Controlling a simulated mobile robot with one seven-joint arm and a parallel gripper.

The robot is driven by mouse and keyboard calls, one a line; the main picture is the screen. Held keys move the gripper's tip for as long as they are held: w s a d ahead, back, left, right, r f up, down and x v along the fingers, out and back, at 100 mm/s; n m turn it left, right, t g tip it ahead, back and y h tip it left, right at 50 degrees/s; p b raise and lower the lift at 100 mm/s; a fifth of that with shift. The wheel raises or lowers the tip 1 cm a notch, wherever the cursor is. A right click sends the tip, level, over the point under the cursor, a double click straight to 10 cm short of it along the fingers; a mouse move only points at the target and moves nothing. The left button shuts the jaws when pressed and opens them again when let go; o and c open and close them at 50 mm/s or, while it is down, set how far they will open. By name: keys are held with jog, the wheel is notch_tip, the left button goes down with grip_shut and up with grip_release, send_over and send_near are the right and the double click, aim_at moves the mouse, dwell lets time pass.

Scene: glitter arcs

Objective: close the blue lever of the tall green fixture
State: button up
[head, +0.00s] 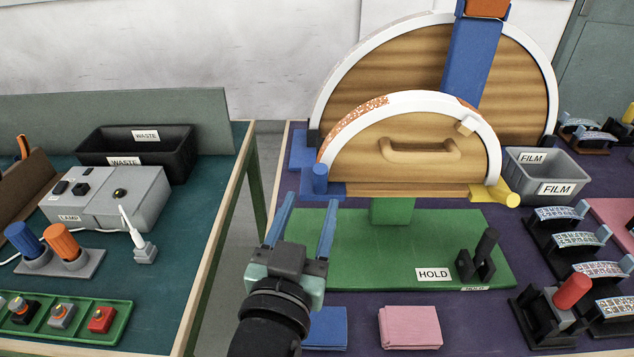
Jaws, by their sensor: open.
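A green base plate (350,250) with a short green post (391,210) carries the smaller wooden half-disc (370,160) with its white arc rim and tan handle. A blue peg (320,178) stands at that half-disc's left end, and a yellow peg (508,198) is at its right end. A wide blue bar (473,58) rises, slightly tilted, in front of the larger half-disc, with an orange piece (488,7) at its top. I cannot tell which blue part is the lever. My gripper (308,207) is open and empty, its blue fingers pointing up near the green plate's left edge.
A black lever (487,250) by a HOLD label stands on the plate's right. Pink cloth (410,327) and a blue pad (326,328) lie in front. A grey FILM bin (546,170) and several black racks are at right. A gap separates the left table (190,240).

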aim_at(319, 182)
jog(key=shift+w+d, duration=0.2)
jog(key=shift+w, duration=0.7)
jog(key=shift+w+d, duration=0.15)
jog(key=shift+w, duration=0.7)
jog(key=shift+w+d, duration=0.2)
jog(key=shift+w, duration=0.7)
grip_shut()
